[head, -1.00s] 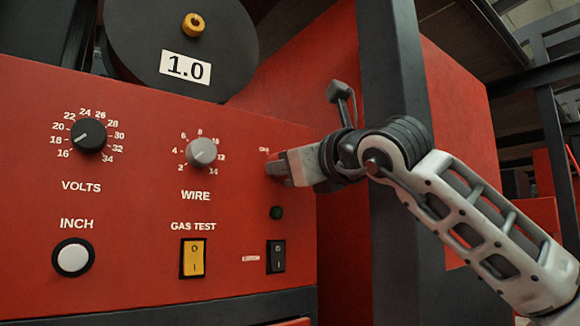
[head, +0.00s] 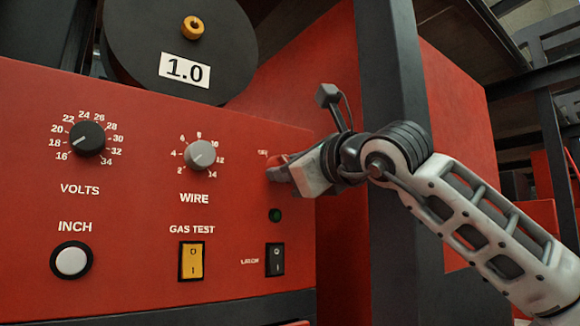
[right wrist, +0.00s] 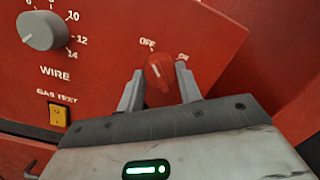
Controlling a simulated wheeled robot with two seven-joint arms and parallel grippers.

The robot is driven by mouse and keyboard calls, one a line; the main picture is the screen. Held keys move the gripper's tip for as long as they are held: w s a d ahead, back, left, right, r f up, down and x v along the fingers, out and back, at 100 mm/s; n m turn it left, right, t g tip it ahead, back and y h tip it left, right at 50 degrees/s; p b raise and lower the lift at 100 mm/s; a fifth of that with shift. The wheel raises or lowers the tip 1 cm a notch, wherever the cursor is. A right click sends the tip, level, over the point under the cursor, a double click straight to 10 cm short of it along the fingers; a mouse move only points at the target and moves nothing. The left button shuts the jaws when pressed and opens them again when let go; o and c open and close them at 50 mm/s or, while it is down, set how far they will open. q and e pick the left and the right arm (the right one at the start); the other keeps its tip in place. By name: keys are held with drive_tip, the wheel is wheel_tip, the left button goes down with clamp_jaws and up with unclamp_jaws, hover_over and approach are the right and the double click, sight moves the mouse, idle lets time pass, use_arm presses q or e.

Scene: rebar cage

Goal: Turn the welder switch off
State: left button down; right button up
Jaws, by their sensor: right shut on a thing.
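The welder switch (right wrist: 159,71) is a red rotary knob on the red front panel, with OFF at its upper left and ON at its upper right in the right wrist view. A small white mark on the knob leans towards the OFF side. My right gripper (right wrist: 160,88) is shut on the knob, one grey finger on each side of it. In the head view my right gripper (head: 278,169) reaches the panel from the right and is tilted, largely hiding the knob. My left gripper is not in view.
A dark post (head: 392,150) stands behind my right arm.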

drive_tip(key=o, duration=1)
use_arm(q)
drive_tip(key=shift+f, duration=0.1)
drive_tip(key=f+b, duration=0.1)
drive_tip(key=b, duration=0.3)
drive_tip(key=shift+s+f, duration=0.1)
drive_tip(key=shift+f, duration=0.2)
use_arm(e)
drive_tip(key=v, duration=1.6)
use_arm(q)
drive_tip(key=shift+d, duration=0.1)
